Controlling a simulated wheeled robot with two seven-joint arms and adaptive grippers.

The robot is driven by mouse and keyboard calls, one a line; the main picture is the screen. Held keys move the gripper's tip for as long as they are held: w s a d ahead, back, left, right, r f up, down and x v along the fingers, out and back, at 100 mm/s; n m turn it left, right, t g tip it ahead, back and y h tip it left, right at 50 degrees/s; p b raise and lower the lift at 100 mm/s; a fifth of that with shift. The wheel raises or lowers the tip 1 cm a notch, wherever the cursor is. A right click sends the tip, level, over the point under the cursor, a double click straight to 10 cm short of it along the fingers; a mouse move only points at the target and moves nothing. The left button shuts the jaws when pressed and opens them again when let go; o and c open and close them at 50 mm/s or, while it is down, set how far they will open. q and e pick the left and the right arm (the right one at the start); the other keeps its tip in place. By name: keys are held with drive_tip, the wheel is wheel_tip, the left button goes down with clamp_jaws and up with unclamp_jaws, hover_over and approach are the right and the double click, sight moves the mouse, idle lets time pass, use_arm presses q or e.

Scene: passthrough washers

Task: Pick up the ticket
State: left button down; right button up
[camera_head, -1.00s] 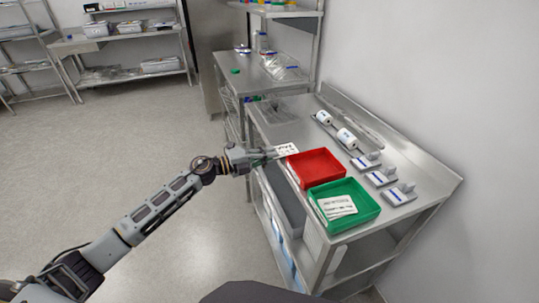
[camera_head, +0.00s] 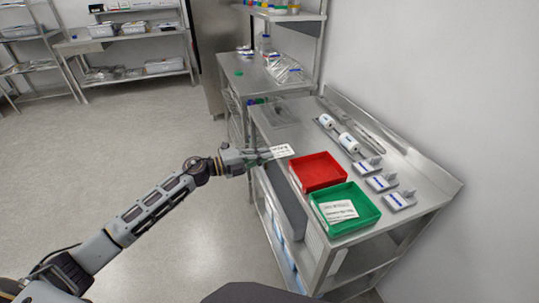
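A small white ticket (camera_head: 281,151) with dark print sticks out of the fingertips of my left gripper (camera_head: 265,156). The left gripper looks shut on it, holding it near the left edge of the steel table, just beyond the red tray (camera_head: 318,171). The fingers are small in the view, and the ticket's near end is hidden between them. More white printed tickets (camera_head: 338,211) lie in the green tray (camera_head: 359,215). My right gripper is not in view.
The trays stand side by side on the steel table (camera_head: 382,227). Several grey-white blocks with blue labels (camera_head: 381,183) and two white rolls (camera_head: 348,142) lie to their right. A second steel table (camera_head: 258,80) stands behind. The floor at left is clear.

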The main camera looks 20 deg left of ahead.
use_arm(q)
drive_tip(key=s+a+r+p, duration=0.2)
drive_tip(key=s+a+r, duration=0.2)
drive_tip(key=a, duration=0.5)
drive_tip(key=shift+s, duration=1.35)
drive_tip(key=shift+a+r+p, duration=0.1)
drive_tip(key=shift+p, duration=0.2)
